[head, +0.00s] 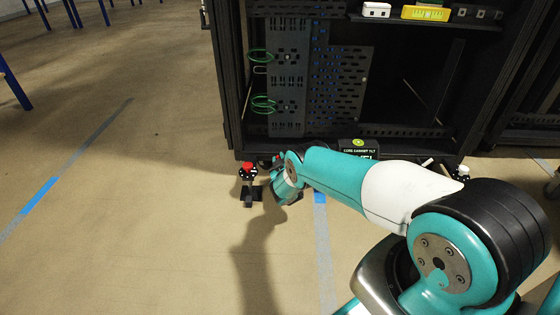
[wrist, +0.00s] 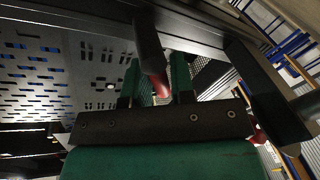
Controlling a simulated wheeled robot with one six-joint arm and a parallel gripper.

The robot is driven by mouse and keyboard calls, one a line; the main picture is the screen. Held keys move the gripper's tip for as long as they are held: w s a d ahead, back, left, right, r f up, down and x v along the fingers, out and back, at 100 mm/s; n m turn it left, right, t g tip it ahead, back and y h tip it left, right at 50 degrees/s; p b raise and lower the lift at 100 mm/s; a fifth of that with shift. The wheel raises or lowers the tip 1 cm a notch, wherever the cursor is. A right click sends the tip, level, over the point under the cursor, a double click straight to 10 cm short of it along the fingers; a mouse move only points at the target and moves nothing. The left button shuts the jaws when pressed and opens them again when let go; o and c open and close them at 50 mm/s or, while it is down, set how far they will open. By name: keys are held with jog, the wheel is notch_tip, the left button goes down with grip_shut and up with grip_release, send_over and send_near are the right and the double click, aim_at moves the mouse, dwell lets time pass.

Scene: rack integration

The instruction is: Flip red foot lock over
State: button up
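The red foot lock (head: 248,168) shows in the head view as a small red part at the rack's lower left corner, near the floor. My gripper (wrist: 156,75) shows in the wrist view with two teal fingers apart. A red piece on a dark rod (wrist: 159,82) appears in the gap between the fingers. I cannot tell whether either finger touches it. In the head view my wrist is low beside the rack corner, right of the red part, and the fingers are not clear.
The black rack (head: 236,90) stands behind, with perforated panels and green cable loops (head: 262,104) inside. A yellow device (head: 426,13) sits on its shelf. A label (head: 358,149) is on the lower front. The floor left of the rack is clear, with blue tape (head: 40,194).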

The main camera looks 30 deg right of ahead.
grip_shut()
jog(key=shift+w+a+f+n+g+h+b, duration=0.15)
jog(key=shift+f+n+g+b, duration=0.45)
jog(key=shift+n+b, duration=1)
jog(key=shift+w+a+f+n+g+h+b, duration=0.2)
jog(key=shift+f+n+g+b, duration=0.55)
jog(key=shift+n, duration=1.6)
jog(key=shift+s+a+f+n+g+h+b, duration=0.2)
jog(key=shift+f+n+g+b, duration=0.25)
jog(key=shift+n+b, duration=1.2)
jog(key=shift+w+n+p, duration=0.1)
jog(key=shift+n+p, duration=0.2)
jog(key=shift+n, duration=0.2)
jog(key=shift+o, duration=2.2)
grip_release()
